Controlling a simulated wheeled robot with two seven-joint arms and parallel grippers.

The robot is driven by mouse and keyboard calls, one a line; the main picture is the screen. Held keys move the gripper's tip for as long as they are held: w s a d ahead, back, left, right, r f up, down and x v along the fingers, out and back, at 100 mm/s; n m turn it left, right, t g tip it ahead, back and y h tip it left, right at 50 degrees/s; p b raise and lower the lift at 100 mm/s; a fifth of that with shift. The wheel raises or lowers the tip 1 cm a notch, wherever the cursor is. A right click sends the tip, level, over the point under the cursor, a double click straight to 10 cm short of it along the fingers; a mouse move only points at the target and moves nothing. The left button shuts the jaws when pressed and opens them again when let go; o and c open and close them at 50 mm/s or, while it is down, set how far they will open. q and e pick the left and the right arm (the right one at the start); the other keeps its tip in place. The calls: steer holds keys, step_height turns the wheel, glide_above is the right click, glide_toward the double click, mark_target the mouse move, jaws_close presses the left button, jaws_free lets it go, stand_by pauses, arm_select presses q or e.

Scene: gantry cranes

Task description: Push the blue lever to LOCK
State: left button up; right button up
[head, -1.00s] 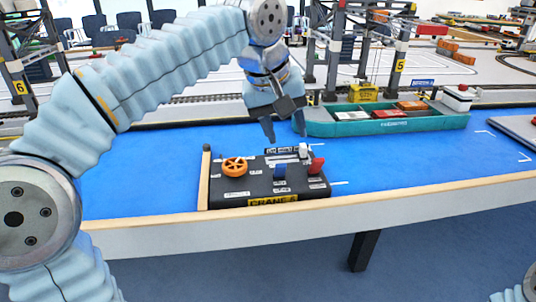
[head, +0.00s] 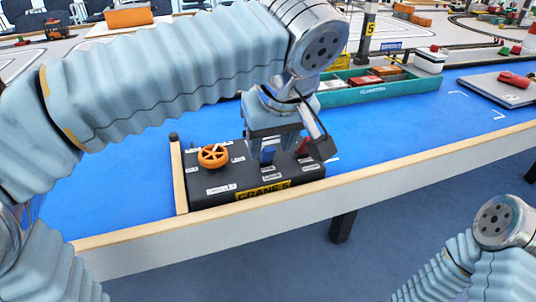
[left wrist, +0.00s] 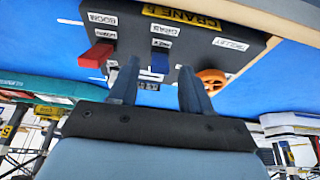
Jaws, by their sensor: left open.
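The blue lever (head: 267,155) stands on the black control box (head: 222,186) marked CRANE, between an orange wheel (head: 213,156) and a red lever (head: 303,147). My left gripper (head: 275,152) is open and points down over the box. In the left wrist view, the blue lever (left wrist: 160,62) shows in the gap between the two fingertips (left wrist: 160,67); contact cannot be made out. The red lever (left wrist: 97,55) is outside the fingers on one side, the orange wheel (left wrist: 212,78) on the other. The small position labels are too blurred to read. My right gripper is out of view.
A wooden rail (head: 178,178) borders the box's left side, and the table's front edge (head: 390,165) runs just below it.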

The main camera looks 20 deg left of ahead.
mark_target(269, 147)
arm_select(q)
steer(key=shift+x, duration=1.65)
steer(key=shift+c, duration=0.3)
jaws_close()
